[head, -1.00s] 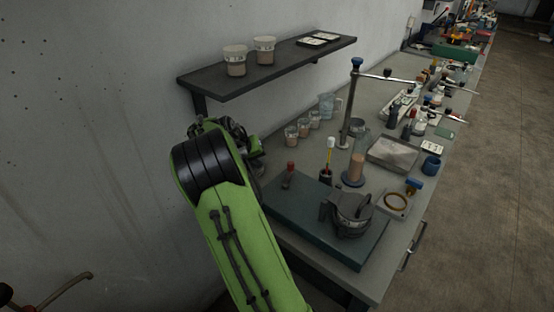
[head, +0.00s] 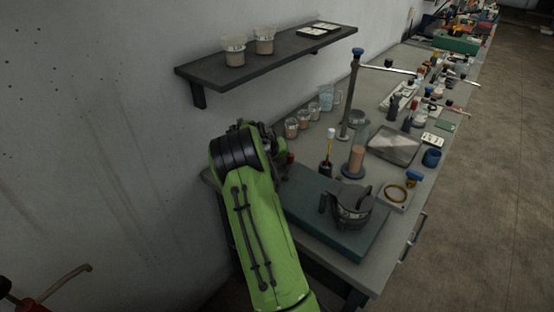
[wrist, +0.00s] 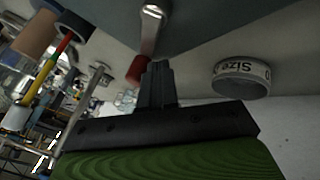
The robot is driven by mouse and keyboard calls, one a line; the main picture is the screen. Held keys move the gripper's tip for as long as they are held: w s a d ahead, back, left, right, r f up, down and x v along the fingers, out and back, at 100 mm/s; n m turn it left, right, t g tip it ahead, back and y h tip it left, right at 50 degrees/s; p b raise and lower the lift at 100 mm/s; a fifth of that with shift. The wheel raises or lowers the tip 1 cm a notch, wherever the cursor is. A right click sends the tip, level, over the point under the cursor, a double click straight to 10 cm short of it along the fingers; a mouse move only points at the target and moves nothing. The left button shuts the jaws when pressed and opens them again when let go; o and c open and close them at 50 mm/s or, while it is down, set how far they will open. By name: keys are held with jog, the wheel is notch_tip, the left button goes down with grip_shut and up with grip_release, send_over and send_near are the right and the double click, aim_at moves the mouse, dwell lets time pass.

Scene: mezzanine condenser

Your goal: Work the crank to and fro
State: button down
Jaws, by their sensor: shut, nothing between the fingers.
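The crank shows in the wrist view as a metal arm (wrist: 152,30) beside a red grip (wrist: 136,70). In the head view only the red grip (head: 290,157) shows, just right of my arm, above the back left corner of a teal base plate (head: 320,225). My gripper (wrist: 157,70) is shut and empty. Its fingers point at the crank, close beside the red grip and in front of part of it. I cannot tell whether they touch. My own forearm hides the gripper and most of the crank in the head view.
A dark pot-like device (head: 350,210) stands on the plate. A brush-like tool (head: 328,150), a tan cylinder (head: 356,160) and several cups (head: 291,127) stand behind. A shelf (head: 270,55) juts from the wall above. A labelled ring (wrist: 241,78) is at right in the wrist view.

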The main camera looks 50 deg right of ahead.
jog(key=shift+s+d+r+m+g, duration=0.1)
jog(key=shift+s+d+m+g, duration=0.1)
jog(key=shift+m+g, duration=0.25)
jog(key=shift+s+d+m, duration=0.2)
jog(key=shift+d+m, duration=0.05)
jog(key=shift+d, duration=0.05)
jog(key=shift+a, duration=0.1)
jog(key=p+v, duration=0.1)
jog(key=v, duration=1.4)
jog(key=shift+a+r, duration=0.2)
jog(key=shift+r, duration=0.05)
